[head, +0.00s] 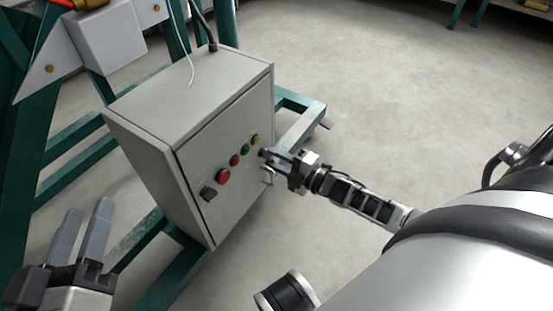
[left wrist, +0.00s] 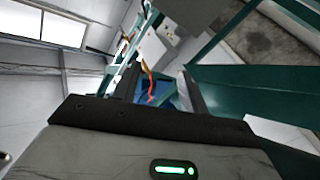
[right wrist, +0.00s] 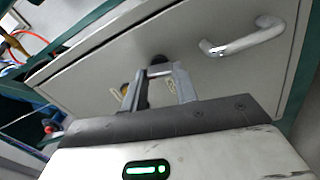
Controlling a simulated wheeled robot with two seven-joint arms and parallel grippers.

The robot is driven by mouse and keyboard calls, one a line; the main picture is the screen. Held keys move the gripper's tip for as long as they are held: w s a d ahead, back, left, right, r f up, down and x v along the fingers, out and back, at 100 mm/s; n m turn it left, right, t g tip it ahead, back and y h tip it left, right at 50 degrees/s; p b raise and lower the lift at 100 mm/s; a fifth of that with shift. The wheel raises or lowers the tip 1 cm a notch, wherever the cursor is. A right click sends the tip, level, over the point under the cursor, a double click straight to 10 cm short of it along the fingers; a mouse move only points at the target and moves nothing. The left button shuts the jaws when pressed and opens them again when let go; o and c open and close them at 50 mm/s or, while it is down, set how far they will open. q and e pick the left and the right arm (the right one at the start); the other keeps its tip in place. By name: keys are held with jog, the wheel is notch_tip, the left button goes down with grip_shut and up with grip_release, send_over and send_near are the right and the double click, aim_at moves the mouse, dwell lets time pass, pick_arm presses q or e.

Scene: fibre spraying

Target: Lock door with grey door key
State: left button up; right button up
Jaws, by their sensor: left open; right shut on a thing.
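The grey control box (head: 190,100) stands on a green frame, and its door (head: 240,190) looks closed in the head view. My right gripper (head: 270,156) is at the door's right part, shut on a small grey piece that looks like the door key (right wrist: 160,70). The key is mostly hidden between the fingertips. A dark round lock (right wrist: 157,60) lies right at the fingertips in the right wrist view; I cannot tell how deep the key sits in it. My left gripper (head: 84,225) is open and empty, left of the box.
A metal door handle (right wrist: 243,40) is close to my right gripper. A red button (head: 223,176), a dark switch (head: 208,194) and smaller coloured buttons are on the door. Green frame beams (head: 300,125) surround the box. The concrete floor at the right is clear.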

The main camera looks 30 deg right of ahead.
pick_arm(q)
jog(key=shift+w+r+m+t, duration=0.25)
jog(key=shift+r+m+t, duration=0.05)
jog(key=shift+r, duration=0.25)
pick_arm(e)
jog(key=shift+n, duration=1.2)
jog(key=o, duration=1)
pick_arm(q)
jog(key=f+p, duration=0.1)
jog(key=s+f+g+p, duration=0.1)
jog(key=f+g+y+p, duration=0.1)
jog(key=shift+s+n, duration=0.25)
jog(key=shift+n, duration=0.15)
pick_arm(e)
jog(key=v, duration=1.6)
